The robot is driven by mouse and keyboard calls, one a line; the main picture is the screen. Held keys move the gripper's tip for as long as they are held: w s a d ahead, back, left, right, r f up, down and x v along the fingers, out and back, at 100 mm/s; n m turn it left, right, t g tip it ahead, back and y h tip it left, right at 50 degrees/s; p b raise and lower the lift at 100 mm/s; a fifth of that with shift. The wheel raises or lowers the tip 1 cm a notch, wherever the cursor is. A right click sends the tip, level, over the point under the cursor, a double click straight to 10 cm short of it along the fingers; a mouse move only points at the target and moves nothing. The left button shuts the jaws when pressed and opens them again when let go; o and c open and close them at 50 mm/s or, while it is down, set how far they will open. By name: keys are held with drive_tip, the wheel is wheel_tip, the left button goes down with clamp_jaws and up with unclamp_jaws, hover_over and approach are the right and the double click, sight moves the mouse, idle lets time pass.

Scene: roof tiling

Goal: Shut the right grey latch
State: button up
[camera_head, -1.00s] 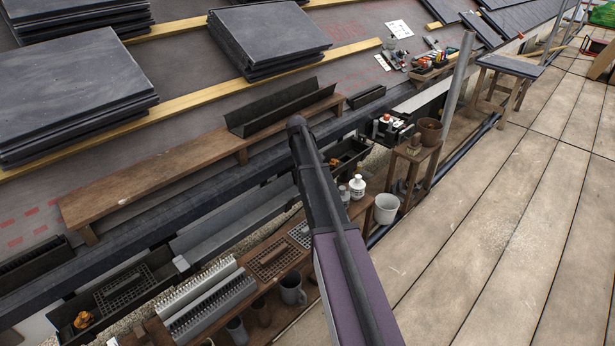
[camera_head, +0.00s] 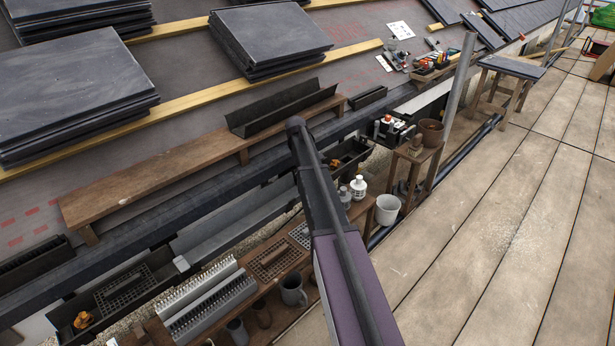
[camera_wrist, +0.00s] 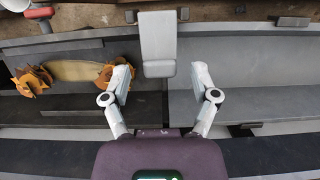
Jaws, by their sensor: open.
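In the wrist view a light grey latch (camera_wrist: 158,40) stands out at the joint between a dark gutter length on the left and a grey gutter (camera_wrist: 250,92) on the right. It is a flat plate with a thicker near end. I cannot tell for sure how far it is swung. My gripper (camera_wrist: 160,78) is open and empty. Its two fingers stand apart on either side of the latch's near end, with no contact visible. In the head view my arm hides the gripper and this latch.
Orange-brown leaves (camera_wrist: 35,80) lie in the dark gutter. In the head view a workbench with a ridged grey block (camera_head: 205,300), a mug (camera_head: 293,290) and white bottles (camera_head: 358,187) runs along the gutter's near side. A white bucket (camera_head: 387,209) stands beside it. The walkway (camera_head: 500,230) is clear.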

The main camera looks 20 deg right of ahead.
drive_tip(key=shift+r, duration=0.15)
drive_tip(key=shift+s+d+r+t+y+p, duration=0.1)
drive_tip(key=shift+s+r+t+y+p, duration=0.25)
drive_tip(key=shift+t+p, duration=0.4)
drive_tip(key=shift+s+r+t+y+p, duration=0.2)
drive_tip(key=shift+r+t+y+p, duration=0.15)
drive_tip(key=shift+t, duration=0.7)
drive_tip(key=t, duration=0.1)
drive_tip(key=s+t+y, duration=0.1)
drive_tip(key=t, duration=0.1)
drive_tip(key=shift+d+r, duration=0.2)
drive_tip(key=shift+r, duration=0.2)
drive_tip(key=shift+r+t, duration=0.15)
drive_tip(key=shift+t, duration=0.25)
drive_tip(key=shift+d+r+p, duration=0.1)
drive_tip(key=shift+r+p, duration=0.4)
drive_tip(key=shift+r, duration=0.05)
drive_tip(key=p+v, duration=1.2)
drive_tip(key=v, duration=0.1)
drive_tip(key=s+a+r+m+g+p, duration=0.1)
drive_tip(key=s+a+r+p, duration=0.2)
drive_tip(key=a, duration=0.6)
drive_tip(key=s+a+r+m+g+p, duration=0.1)
drive_tip(key=s+a+r+p, duration=0.3)
drive_tip(key=s+a, duration=0.4)
drive_tip(key=shift+s+a+r+g+p, duration=0.25)
drive_tip(key=shift+a+g+p, duration=0.3)
drive_tip(key=shift+p, duration=0.3)
drive_tip(key=shift+s, duration=0.1)
